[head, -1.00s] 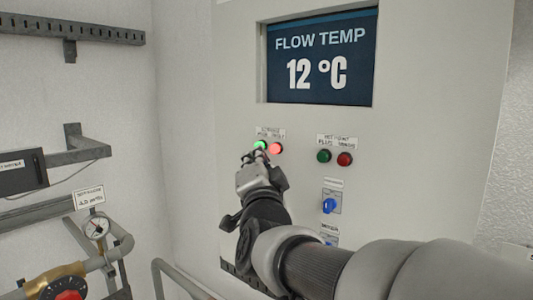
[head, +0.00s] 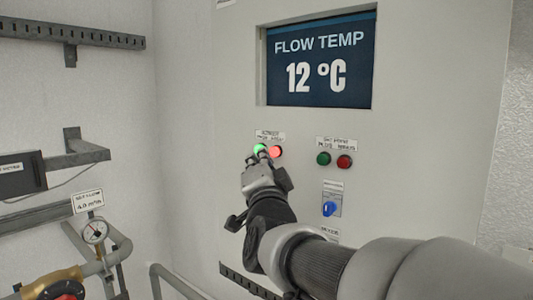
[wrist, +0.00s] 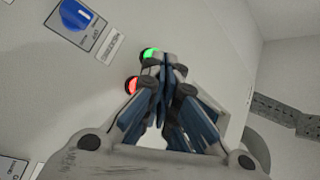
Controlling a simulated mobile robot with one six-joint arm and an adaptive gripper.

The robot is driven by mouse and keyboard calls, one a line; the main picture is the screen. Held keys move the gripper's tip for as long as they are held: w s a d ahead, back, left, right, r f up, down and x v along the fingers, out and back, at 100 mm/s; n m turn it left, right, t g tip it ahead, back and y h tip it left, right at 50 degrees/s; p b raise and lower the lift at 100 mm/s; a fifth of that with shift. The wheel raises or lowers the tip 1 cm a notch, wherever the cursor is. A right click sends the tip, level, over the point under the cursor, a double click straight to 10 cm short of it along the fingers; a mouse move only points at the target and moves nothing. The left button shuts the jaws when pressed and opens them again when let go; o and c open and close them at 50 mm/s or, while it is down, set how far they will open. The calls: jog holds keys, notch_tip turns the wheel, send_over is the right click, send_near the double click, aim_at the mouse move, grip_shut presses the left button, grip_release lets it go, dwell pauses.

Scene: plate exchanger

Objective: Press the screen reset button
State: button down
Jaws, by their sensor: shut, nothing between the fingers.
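A lit green button (head: 259,149) and a lit red button (head: 275,152) sit side by side on the pale panel, under a small label whose small print is hard to read. In the wrist view the green button (wrist: 149,53) and the red button (wrist: 131,86) show left of my fingertips. My gripper (head: 265,156) is shut and empty. Its tips are just below and between the two buttons in the head view, partly overlapping them. I cannot tell whether they touch the panel. The screen (head: 320,60) above reads FLOW TEMP 12 °C.
A dark green button (head: 323,158) and a dark red button (head: 344,161) are to the right. A blue knob (head: 329,208) is below them. A gauge (head: 95,231), pipes and wall brackets stand at the left. The panel face around the lit buttons is flat.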

jog(key=shift+w+d, duration=0.1)
dwell(0.7)
jog(key=shift+w+d+b, duration=0.2)
jog(key=shift+w+b, duration=0.05)
jog(key=shift+b, duration=0.3)
jog(key=shift+w+d+b, duration=0.25)
jog(key=shift+w+b, duration=0.1)
jog(key=shift+b, duration=0.05)
dwell(0.5)
jog(key=shift+s, duration=0.1)
jog(key=shift+s+a, duration=0.55)
jog(key=shift+s, duration=0.05)
dwell(0.3)
jog(key=s+a, duration=0.1)
jog(key=s, duration=0.1)
jog(key=s+a, duration=0.2)
dwell(0.4)
dwell(0.4)
